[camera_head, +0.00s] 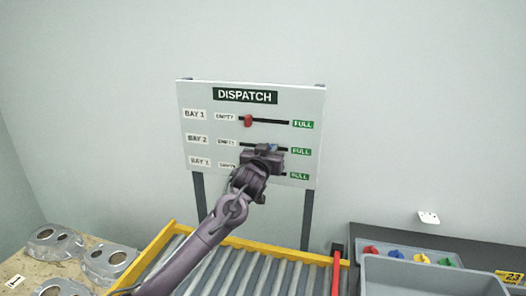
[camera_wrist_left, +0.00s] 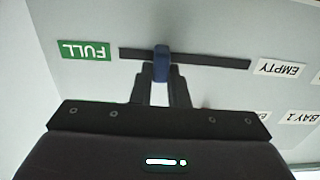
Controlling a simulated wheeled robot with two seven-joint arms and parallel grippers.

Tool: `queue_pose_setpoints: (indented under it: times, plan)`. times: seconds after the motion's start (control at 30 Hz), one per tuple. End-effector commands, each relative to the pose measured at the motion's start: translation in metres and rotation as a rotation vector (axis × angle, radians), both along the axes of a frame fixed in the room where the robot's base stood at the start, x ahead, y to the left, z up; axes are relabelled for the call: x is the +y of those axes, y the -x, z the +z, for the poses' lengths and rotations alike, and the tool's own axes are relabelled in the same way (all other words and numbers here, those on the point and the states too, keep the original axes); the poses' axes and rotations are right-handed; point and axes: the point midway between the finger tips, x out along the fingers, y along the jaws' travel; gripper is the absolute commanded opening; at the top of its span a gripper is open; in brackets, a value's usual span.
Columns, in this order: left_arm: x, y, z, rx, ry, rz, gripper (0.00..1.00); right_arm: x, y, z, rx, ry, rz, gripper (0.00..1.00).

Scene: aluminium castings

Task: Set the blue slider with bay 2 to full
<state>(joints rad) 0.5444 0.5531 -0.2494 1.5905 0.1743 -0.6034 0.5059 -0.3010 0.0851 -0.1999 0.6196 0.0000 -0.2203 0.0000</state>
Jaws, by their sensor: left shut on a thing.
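The white DISPATCH board (camera_head: 205,97) stands upright behind a roller conveyor. In its BAY 2 row, the blue slider (camera_wrist_left: 162,62) sits on a dark slot (camera_wrist_left: 215,61) between EMPTY and FULL. The wrist view shows the board upside down. There the slider is nearer the green FULL label (camera_wrist_left: 86,51), with some slot between them. My left gripper (camera_head: 268,150) is at the BAY 2 row, its fingers (camera_wrist_left: 161,76) shut on the slider. In the head view the gripper hides most of the slider and part of the lowest row. My right gripper is not in view.
A red slider (camera_head: 248,121) is on the BAY 1 slot above. Below are the roller conveyor (camera_head: 262,268) with a yellow rail, metal castings (camera_head: 108,262) at left, and a grey bin (camera_head: 420,276) with several coloured knobs behind it at right.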

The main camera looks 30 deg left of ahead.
Motion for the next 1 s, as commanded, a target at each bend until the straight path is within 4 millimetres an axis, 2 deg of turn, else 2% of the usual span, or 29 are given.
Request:
queue_pose_setpoints:
  times: [0.1,0.13,0.27,0.3,0.67,1.0]
  plan:
    - [-0.002,0.0,-0.001,0.001,-0.001,-0.005,0.0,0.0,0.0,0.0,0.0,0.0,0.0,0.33]
    - [-0.002,0.0,-0.001,0.001,-0.001,-0.005,0.18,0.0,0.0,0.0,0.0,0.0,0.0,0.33]
    - [-0.002,0.0,-0.001,0.001,0.0,-0.004,0.35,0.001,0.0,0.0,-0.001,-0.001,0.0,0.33]
    - [-0.001,0.0,-0.001,0.001,0.0,-0.004,0.36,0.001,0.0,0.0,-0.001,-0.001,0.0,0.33]
    - [-0.002,0.006,-0.003,0.001,-0.001,-0.003,0.36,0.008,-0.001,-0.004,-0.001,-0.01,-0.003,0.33]
    - [-0.015,0.055,-0.005,0.001,-0.001,-0.004,0.36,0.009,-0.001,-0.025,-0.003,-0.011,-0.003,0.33]
